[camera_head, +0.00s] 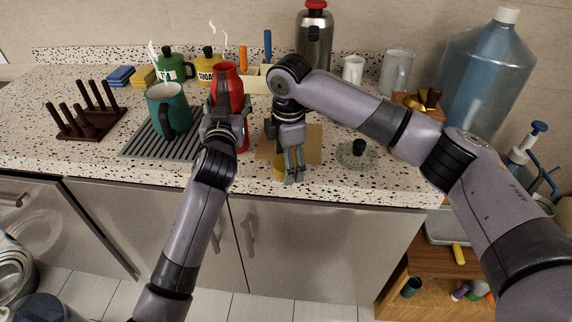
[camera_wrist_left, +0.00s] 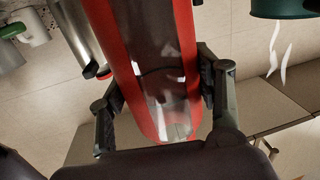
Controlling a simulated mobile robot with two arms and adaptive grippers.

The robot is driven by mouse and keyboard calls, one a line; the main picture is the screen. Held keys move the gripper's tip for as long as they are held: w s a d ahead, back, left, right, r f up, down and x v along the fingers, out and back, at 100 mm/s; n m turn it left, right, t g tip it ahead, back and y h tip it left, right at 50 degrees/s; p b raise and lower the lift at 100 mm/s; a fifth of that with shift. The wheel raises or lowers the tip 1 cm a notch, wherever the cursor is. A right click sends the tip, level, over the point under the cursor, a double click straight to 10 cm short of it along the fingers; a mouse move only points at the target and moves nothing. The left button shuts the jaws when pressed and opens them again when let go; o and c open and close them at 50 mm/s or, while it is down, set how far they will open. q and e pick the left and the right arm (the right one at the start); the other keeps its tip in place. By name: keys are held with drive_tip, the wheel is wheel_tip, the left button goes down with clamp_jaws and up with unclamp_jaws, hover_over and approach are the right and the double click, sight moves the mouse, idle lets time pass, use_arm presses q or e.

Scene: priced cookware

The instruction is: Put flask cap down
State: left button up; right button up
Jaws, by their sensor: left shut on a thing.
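My left gripper (camera_head: 224,112) is shut on a red flask (camera_head: 228,82), which stands upright near the drying mat. In the left wrist view the red flask (camera_wrist_left: 155,70) runs between the two fingers, with a dark glossy strip along its side. My right gripper (camera_head: 293,165) points down over the counter's front edge, its fingers close together. A small yellow object (camera_head: 279,172) shows partly behind them. I cannot tell whether the right fingers hold anything. No separate flask cap can be made out clearly.
A teal mug (camera_head: 166,108) stands on the grey ridged mat (camera_head: 140,148). A dark peg rack (camera_head: 85,123) is at left. A steel flask with a red top (camera_head: 314,42) stands behind. A glass lid with a black knob (camera_head: 357,155) lies right of my right gripper. A large water bottle (camera_head: 485,75) is at right.

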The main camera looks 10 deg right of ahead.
drive_tip(key=shift+c, duration=0.6)
drive_tip(key=c, duration=1)
drive_tip(key=shift+o, duration=0.2)
drive_tip(key=shift+r, duration=0.2)
wheel_tip(320, 180, up, 10)
drive_tip(key=shift+f, duration=0.15)
